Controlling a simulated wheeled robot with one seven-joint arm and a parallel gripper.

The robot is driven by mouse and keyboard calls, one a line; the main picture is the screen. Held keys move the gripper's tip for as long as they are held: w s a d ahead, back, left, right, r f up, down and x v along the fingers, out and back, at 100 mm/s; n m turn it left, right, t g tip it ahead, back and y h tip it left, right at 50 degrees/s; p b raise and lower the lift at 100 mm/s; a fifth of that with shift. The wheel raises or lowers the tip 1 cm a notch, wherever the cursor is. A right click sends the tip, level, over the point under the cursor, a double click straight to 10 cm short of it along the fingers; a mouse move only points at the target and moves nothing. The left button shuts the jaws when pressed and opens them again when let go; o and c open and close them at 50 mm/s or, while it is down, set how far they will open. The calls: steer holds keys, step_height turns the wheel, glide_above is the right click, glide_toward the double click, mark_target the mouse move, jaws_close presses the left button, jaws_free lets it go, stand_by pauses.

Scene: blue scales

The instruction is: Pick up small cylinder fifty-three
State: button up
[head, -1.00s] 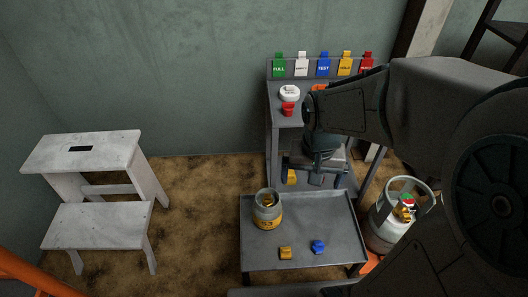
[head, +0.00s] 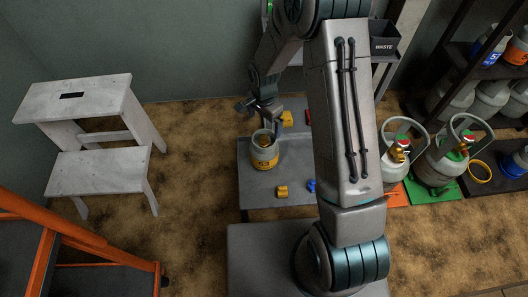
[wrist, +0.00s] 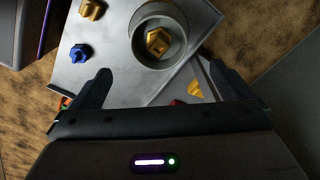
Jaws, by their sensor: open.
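A small grey cylinder (head: 264,158) with a yellow band stands upright on the low grey table. The marks on its band are too small to read. The wrist view shows it from above as a round open collar (wrist: 138,42) with a brass-coloured valve (wrist: 158,41) inside. My gripper (head: 260,104) is open and empty, above the cylinder in the head view. In the wrist view the fingers (wrist: 160,84) point towards it, and the collar lies beyond the fingertips, not between them.
Larger cylinders (head: 440,160) stand at the right. A white step stool (head: 100,175) stands at the left, with open floor between it and the table.

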mark_target(264, 142)
step_height(264, 142, down, 7)
steer(key=shift+r+b, duration=0.1)
steer(key=shift+b, duration=0.95)
steer(key=shift+s+a+f+b, duration=0.1)
steer(key=shift+f+b, duration=0.65)
steer(key=shift+f, duration=0.65)
steer(key=shift+s+f+b, duration=0.1)
steer(key=shift+f+b, duration=0.6)
steer(key=shift+f, duration=0.65)
steer(key=shift+r, duration=0.1)
steer(key=c, duration=1.6)
